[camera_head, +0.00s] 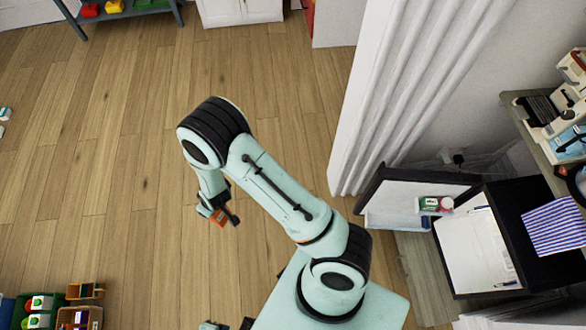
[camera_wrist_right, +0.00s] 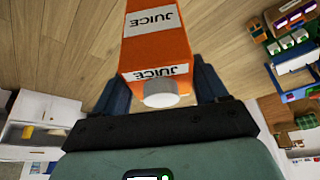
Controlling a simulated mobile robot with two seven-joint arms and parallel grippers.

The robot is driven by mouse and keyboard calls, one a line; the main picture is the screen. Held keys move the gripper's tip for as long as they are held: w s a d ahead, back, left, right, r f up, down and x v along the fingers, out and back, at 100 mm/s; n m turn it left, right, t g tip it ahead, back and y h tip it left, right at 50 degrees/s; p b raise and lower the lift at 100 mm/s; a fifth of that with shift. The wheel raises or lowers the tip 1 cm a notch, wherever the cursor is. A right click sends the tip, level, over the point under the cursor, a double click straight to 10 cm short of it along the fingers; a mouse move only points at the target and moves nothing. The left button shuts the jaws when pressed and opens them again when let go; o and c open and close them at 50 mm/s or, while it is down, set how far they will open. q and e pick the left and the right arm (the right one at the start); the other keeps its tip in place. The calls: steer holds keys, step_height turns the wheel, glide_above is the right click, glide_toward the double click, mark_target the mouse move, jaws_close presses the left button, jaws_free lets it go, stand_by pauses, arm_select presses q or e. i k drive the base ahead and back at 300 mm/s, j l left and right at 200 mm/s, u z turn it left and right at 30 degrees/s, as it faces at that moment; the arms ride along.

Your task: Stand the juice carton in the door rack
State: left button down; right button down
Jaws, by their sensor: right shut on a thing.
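The juice carton (camera_wrist_right: 160,50) is orange with white JUICE labels and a white cap. In the right wrist view it lies between the two dark fingers of my right gripper (camera_wrist_right: 164,88), which is shut on it with the cap end toward the palm. In the head view the carton (camera_head: 218,217) is small and partly hidden by the gripper, held out over the wooden floor. The small dark fridge with its door open stands at the right. The door rack (camera_head: 385,219) is on the inside of that door, far right of the carton. Small parts at the bottom edge may be my left gripper (camera_head: 230,325).
A red-and-white item and a white-capped one (camera_head: 434,204) stand in the door rack. A striped cloth (camera_head: 552,227) lies on the fridge top. Crates (camera_head: 40,310) sit at bottom left. The middle floor is clear.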

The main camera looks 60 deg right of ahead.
mark_target(379, 221)
steer(key=k+z, duration=0.15)
steer(key=z, duration=0.25)
steer(key=k+l+z, duration=0.1)
steer(key=z, duration=0.25)
steer(key=k+l+z, duration=0.1)
steer(key=l+z, duration=0.15)
steer(key=z, duration=0.15)
steer(key=k+l+z, duration=0.15)
steer(key=l+z, duration=0.2)
steer(key=k+l+z, duration=0.1)
steer(key=l+z, duration=0.25)
steer(key=i+j, duration=0.1)
steer(key=i, duration=0.25)
steer(key=l+z, duration=0.05)
